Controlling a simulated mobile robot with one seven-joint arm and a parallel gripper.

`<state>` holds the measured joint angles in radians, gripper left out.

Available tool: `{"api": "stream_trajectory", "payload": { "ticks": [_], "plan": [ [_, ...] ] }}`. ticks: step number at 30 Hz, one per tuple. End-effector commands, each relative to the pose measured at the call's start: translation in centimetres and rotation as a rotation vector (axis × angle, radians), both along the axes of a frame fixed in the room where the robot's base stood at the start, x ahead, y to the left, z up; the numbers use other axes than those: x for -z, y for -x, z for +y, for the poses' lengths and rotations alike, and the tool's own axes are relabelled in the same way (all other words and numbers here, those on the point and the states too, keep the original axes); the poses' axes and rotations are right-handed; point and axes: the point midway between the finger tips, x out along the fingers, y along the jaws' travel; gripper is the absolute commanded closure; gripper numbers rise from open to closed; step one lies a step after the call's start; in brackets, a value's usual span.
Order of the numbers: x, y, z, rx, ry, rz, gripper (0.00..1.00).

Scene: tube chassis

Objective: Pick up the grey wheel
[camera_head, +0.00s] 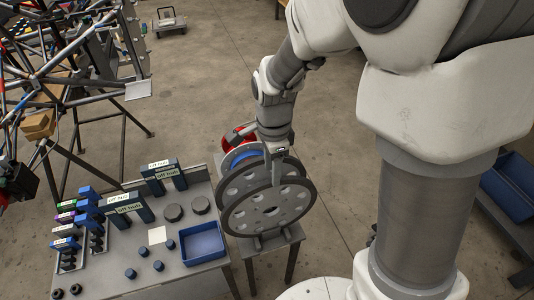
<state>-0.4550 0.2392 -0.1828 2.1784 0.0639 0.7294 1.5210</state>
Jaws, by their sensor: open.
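The grey wheel (267,207) is a large disc with round holes. It stands upright but leaning on a small stand, in front of other wheels. Behind it are a blue-centred wheel (243,156) and a red one (238,135), both partly hidden. My gripper (276,172) is at the upper part of the grey wheel, pointing down at its rim. It is open. Whether its fingers straddle or touch the rim cannot be made out at this size.
A grey table (180,270) stands left of the wheels, with a blue bin (202,243), dark cylinders and labelled hub stands (125,205). A tube chassis (70,75) is at the upper left. Another blue bin (512,187) is at the right. Open floor lies behind the wheels.

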Motion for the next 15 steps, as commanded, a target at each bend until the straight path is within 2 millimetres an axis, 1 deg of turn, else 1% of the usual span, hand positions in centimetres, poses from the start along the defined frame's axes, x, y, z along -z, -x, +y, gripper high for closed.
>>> {"api": "stream_trajectory", "payload": {
  "ticks": [1, 3, 8, 10, 15],
  "plan": [
    [1.2, 0.1, 0.0, 0.001, 0.001, 0.003, 0.5],
    [2.0, 0.1, 0.0, 0.001, 0.001, 0.003, 0.5],
    [2.8, 0.1, 0.0, 0.0, -0.001, 0.001, 0.5],
    [3.5, 0.1, 0.1, 0.0, -0.001, 0.001, 0.5],
    [6.2, 0.5, 0.3, -0.001, 0.001, 0.004, 0.5]
  ]
}}
